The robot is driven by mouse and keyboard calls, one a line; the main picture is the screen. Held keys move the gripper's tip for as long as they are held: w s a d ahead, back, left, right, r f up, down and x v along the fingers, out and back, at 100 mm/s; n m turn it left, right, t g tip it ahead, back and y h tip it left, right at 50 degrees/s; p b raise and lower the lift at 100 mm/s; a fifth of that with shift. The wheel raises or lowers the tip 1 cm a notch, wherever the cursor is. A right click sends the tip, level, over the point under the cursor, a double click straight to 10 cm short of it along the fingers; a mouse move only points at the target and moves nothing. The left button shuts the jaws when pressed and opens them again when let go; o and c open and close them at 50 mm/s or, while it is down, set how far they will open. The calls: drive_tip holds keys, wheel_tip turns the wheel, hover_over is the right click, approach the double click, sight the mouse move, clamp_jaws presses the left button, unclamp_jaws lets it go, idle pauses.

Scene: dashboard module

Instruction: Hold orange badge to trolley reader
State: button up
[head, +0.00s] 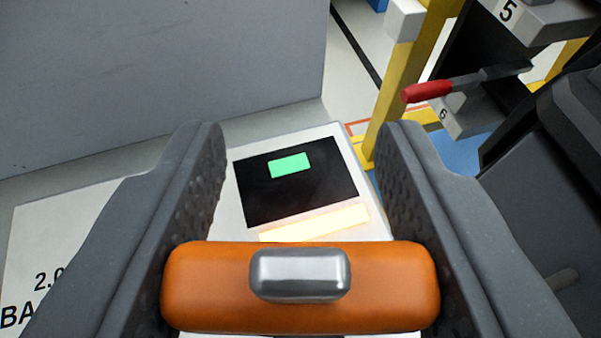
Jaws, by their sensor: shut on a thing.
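My gripper (302,165) is shut on the orange badge (210,290), which spans the space between the two grey fingers at the bottom of the head view. The badge is a rounded orange bar with a silver metal piece on its middle. Beyond it lies the trolley reader (253,195), a black panel on a pale surface. A green rectangle (290,165) shows on the panel, and a bright glowing strip (315,222) runs along its near edge. The badge covers the part of the pale surface nearest me. I cannot tell whether badge and reader touch.
A grey wall (150,75) stands at the upper left. At the right are a yellow post (400,85), a red-handled lever (428,92) and dark equipment (545,165). A white label with black text (45,255) lies at the lower left, partly hidden by the left finger.

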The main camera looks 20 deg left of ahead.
drive_tip(key=shift+f+b, duration=1.7)
drive_tip(key=shift+f, duration=1.4)
drive_tip(key=shift+d, duration=0.1)
drive_tip(key=shift+r, duration=0.15)
drive_tip(key=shift+r+p, duration=0.65)
drive_tip(key=shift+r, duration=2.25)
drive_tip(key=shift+s+f, duration=0.1)
